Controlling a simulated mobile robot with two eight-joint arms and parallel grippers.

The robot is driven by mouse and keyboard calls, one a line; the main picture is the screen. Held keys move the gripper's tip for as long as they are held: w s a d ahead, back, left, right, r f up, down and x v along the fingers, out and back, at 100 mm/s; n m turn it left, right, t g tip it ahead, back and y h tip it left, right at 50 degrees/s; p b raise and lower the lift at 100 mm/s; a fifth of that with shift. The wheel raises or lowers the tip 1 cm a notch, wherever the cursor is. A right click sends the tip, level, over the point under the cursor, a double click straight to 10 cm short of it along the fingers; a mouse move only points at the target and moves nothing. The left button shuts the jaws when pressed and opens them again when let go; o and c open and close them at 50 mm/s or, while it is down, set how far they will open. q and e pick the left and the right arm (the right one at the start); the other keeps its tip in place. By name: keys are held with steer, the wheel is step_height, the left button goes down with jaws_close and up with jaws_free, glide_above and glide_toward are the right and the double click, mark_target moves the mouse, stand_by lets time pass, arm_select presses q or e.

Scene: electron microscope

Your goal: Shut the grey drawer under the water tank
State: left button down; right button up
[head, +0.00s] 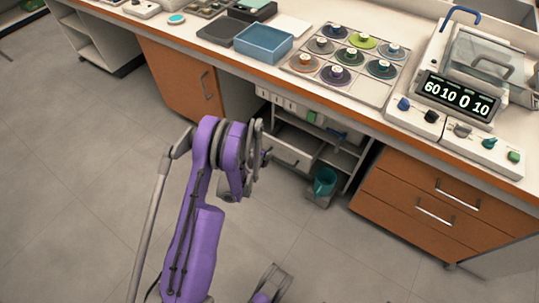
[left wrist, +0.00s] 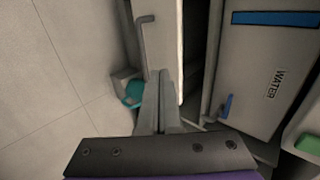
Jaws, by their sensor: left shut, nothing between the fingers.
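The grey drawer (head: 292,157) is under the bench in the head view and stands pulled out, with a bar handle on its front. In the left wrist view the drawer (left wrist: 160,40) shows its front with the handle at the upper left and its pale rim. The water tank (left wrist: 255,75), marked WATER, stands to the right of the drawer there. My left gripper (left wrist: 160,108) is shut and empty, its fingertips close to the drawer's end; I cannot tell whether they touch.
Orange drawers (head: 420,206) are on the right, an orange cabinet (head: 180,78) on the left.

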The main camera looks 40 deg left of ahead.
mark_target(283, 146)
arm_select(q)
steer(key=x, duration=0.3)
steer(key=r+b+x, duration=0.1)
steer(key=x, duration=0.2)
steer(key=w+b+x, duration=0.1)
steer(key=x, duration=0.2)
steer(key=shift+w+r, duration=0.1)
steer(key=shift+w, duration=0.05)
steer(key=shift+w+a+r, duration=0.1)
steer(key=shift+w+a, duration=0.05)
steer(key=shift+w, duration=0.45)
arm_select(e)
steer(key=shift+s+x, duration=0.15)
steer(key=shift+x, duration=0.55)
steer(key=shift+s+x, duration=0.15)
steer(key=shift+x, duration=0.5)
steer(key=shift+f, duration=0.15)
